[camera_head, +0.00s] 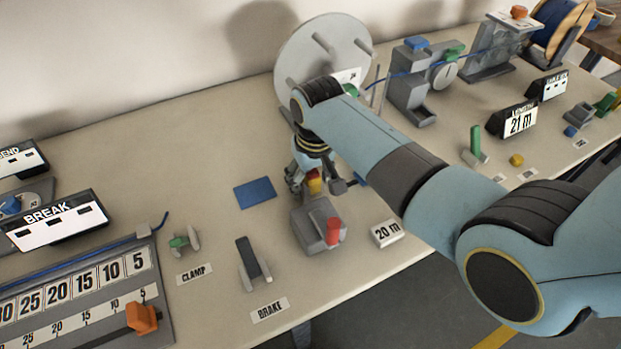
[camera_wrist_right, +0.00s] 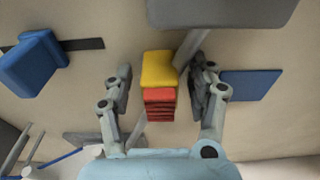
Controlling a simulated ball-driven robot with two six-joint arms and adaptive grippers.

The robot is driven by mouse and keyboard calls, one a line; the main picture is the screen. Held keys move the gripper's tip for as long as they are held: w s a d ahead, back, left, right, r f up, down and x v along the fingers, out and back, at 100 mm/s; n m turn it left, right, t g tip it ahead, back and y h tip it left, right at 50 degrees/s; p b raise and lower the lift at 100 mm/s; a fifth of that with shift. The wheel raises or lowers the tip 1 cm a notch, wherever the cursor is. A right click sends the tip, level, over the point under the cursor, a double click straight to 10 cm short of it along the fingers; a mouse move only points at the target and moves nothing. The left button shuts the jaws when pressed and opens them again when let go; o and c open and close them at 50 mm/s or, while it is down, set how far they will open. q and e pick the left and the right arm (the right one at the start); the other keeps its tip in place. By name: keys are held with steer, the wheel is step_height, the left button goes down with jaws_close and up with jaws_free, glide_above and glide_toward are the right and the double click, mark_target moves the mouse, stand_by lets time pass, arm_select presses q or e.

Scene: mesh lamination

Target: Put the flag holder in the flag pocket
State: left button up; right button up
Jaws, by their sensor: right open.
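My right gripper (camera_head: 318,184) is open, low over the table beside a grey block (camera_head: 318,226) with a red cylinder (camera_head: 333,231) on it. A piece with a yellow end and a ribbed red body (camera_wrist_right: 159,72) stands between its spread fingers in the right wrist view; gaps show on both sides. The yellow end also shows under the gripper in the head view (camera_head: 315,184). I cannot tell for certain which piece is the flag holder or which opening is the flag pocket. My left gripper is not in view.
A blue pad (camera_head: 255,193) lies left of the gripper. The CLAMP (camera_head: 185,240) and BRAKE (camera_head: 252,264) fixtures stand nearer the front left. A large grey disc (camera_head: 318,45) stands behind. Bare table lies at the back left.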

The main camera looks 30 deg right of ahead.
steer(key=shift+c, duration=0.3)
jaws_close()
